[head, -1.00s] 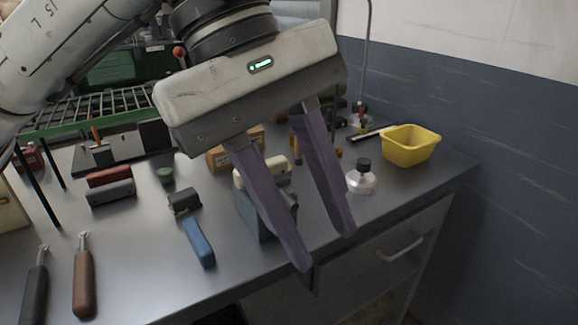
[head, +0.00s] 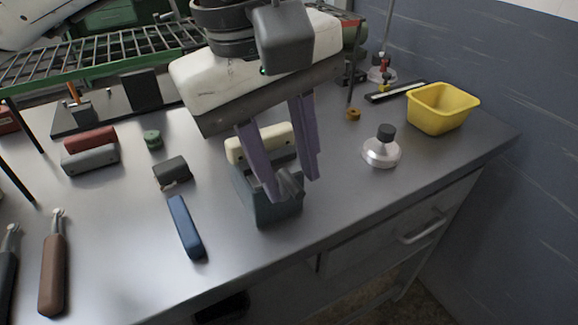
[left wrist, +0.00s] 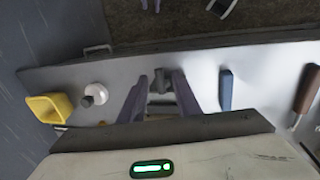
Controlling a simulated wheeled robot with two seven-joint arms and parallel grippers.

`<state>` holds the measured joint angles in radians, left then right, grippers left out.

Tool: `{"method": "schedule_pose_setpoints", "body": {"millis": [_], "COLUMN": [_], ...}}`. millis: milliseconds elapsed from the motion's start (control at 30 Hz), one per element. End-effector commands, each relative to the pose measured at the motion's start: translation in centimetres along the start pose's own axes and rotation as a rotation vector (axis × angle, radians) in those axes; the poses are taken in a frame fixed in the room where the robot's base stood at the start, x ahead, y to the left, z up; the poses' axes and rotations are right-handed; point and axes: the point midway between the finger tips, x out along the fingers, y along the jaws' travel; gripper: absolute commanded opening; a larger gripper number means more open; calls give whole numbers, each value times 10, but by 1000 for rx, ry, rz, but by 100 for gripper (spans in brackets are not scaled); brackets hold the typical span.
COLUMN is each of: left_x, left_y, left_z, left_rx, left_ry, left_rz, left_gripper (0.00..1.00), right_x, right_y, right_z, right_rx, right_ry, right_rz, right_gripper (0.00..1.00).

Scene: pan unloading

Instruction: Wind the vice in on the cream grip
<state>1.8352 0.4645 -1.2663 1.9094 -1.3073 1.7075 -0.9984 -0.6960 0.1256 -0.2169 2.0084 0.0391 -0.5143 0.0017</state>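The cream grip (head: 262,142) lies across the top of the blue-grey vice (head: 268,208), which stands near the front of the bench. I cannot tell how tightly the jaws sit against it. The vice's dark handle (head: 290,184) points toward the front edge. My left gripper (head: 291,189) is open, its two purple fingers reaching down over the vice on either side of the handle. In the left wrist view the fingertips (left wrist: 160,76) are apart, with the handle between them. Contact with it cannot be made out. My right gripper is not in view.
A blue grip (head: 187,228) and a dark grey block (head: 171,170) lie left of the vice. A round silver-white bottle (head: 381,150) and a yellow bin (head: 441,108) stand right. Brown-handled tool (head: 53,275) lies at left.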

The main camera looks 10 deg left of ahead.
Motion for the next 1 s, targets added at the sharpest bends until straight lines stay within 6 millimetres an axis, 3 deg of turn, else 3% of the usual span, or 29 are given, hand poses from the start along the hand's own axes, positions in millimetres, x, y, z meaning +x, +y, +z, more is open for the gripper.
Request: {"method": "schedule_pose_setpoints", "body": {"millis": [333, 500, 767, 1000], "left_x": [4, 4, 3, 1], "left_y": [0, 0, 2, 10], "left_z": [0, 0, 0, 1], "left_rx": [0, 0, 0, 1], "left_ry": [-1, -1, -1, -4], "left_rz": [1, 1, -13, -111], "left_gripper": [28, 0, 0, 0], "right_x": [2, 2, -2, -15], "right_y": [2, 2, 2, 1], "right_z": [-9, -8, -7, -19], "right_rx": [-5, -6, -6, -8], "right_ry": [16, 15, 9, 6], "right_rz": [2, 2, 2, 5], "right_gripper": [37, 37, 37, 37]}}
